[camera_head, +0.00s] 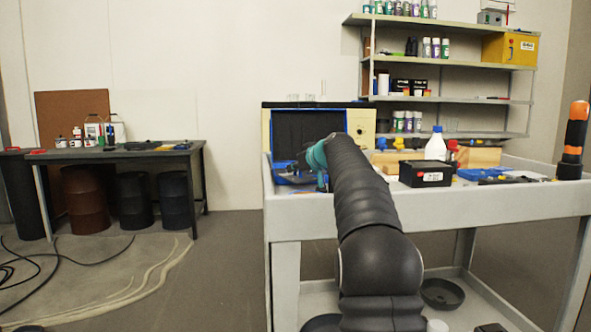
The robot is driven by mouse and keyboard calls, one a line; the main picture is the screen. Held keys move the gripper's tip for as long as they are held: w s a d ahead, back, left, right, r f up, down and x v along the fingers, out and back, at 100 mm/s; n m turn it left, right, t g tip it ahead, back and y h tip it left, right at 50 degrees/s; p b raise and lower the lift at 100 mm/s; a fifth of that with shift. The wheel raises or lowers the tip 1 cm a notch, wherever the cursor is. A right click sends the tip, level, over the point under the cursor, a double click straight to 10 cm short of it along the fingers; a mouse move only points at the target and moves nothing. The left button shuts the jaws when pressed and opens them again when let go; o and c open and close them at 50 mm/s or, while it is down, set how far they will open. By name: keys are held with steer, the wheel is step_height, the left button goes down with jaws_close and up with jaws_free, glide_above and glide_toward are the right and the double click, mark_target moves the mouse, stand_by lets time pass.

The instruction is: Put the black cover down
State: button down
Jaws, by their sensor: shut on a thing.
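My arm reaches forward over the grey workbench cart (430,208), and its teal wrist (316,156) is at the cart's left side. My gripper (304,162) shows only as a small dark shape just left of the wrist, in front of an open blue case (291,180) with a dark-lined lid (300,132). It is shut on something. My arm hides most of the gripper and what it holds, so I cannot make out the black cover's outline or whether it touches the case.
On the cart stand a black box (425,174), a white bottle (436,147), wooden blocks (480,157) and a blue tray (472,174). An orange-and-black post (575,140) stands at the right corner. Shelves (450,62) hang behind; a dark table (120,153) is far left.

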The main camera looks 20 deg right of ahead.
steer(key=shift+f+b, duration=0.35)
steer(key=shift+f, duration=0.1)
steer(key=c, duration=1.2)
jaws_free()
steer(key=shift+r, duration=0.1)
steer(key=shift+s+r+p, duration=0.1)
steer(key=shift+r+p, duration=0.45)
steer(key=b+v, duration=0.1)
steer(key=v, duration=1)
steer(key=shift+s+b, duration=0.35)
